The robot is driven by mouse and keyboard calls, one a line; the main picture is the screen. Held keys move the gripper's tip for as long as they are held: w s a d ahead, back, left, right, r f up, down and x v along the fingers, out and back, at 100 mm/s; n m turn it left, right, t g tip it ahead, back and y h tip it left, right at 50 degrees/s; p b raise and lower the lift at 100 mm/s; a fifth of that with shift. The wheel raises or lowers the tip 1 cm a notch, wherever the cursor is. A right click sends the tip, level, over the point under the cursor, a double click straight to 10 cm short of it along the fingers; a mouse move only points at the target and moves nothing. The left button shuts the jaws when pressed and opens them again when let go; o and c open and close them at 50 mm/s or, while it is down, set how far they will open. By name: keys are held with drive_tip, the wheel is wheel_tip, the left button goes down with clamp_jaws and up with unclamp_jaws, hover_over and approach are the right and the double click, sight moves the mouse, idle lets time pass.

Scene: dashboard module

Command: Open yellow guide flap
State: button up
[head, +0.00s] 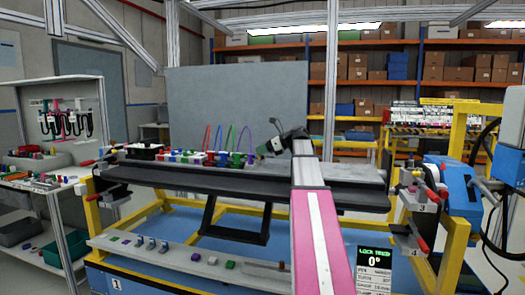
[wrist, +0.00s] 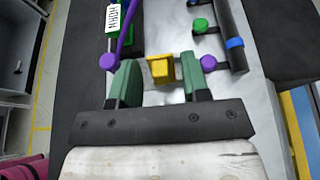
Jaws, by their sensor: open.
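The yellow guide flap (wrist: 160,70) is a small yellow block-like piece on a light grey panel in the wrist view. It lies just ahead of and between the two green fingertips of my gripper (wrist: 160,80). The fingers are apart, with visible space on both sides of the flap and nothing held. I cannot tell whether the flap is shut or partly lifted. In the head view my gripper (head: 268,146) is over the right part of the dashboard module, and the flap cannot be made out there.
In the wrist view, a purple lever (wrist: 124,40) and a green part labelled HORN (wrist: 112,18) stand at left. A purple knob (wrist: 208,63), a green knob (wrist: 200,25) and a black bar with a blue band (wrist: 234,43) are at right.

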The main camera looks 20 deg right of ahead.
drive_tip(key=shift+a, duration=0.1)
clamp_jaws()
drive_tip(key=shift+s+d+f+t+y, duration=0.15)
drive_tip(key=shift+d+t+y, duration=0.1)
drive_tip(key=shift+t+y, duration=0.25)
drive_tip(key=shift+s+d+f+t+y, duration=0.15)
drive_tip(key=shift+d+t+y, duration=0.15)
drive_tip(key=shift+y, duration=0.4)
unclamp_jaws()
